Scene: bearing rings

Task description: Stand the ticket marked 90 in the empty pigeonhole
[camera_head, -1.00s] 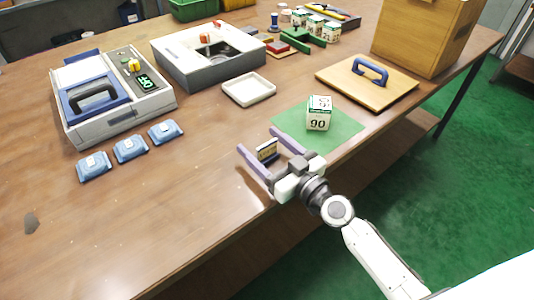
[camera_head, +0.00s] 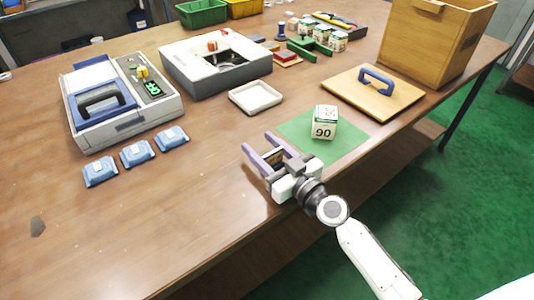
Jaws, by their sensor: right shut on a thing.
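A white cube with a green band and the number 90 (camera_head: 323,123) stands on a green mat (camera_head: 350,146) near the table's front edge. My right gripper (camera_head: 259,142) is low over the table just left of the mat. Its lilac fingers are closed on a small dark block with a tan face (camera_head: 275,157), mostly hidden between them. I cannot read any mark on it. I cannot make out a ticket or an empty pigeonhole for certain. My left gripper is out of view.
A grey device with a green display (camera_head: 122,100) and three blue pads (camera_head: 137,153) are at left. A grey-white box with an opening (camera_head: 215,62), a white tray (camera_head: 256,97), a wooden board with a blue handle (camera_head: 373,92) and a wooden bin (camera_head: 434,40) stand behind.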

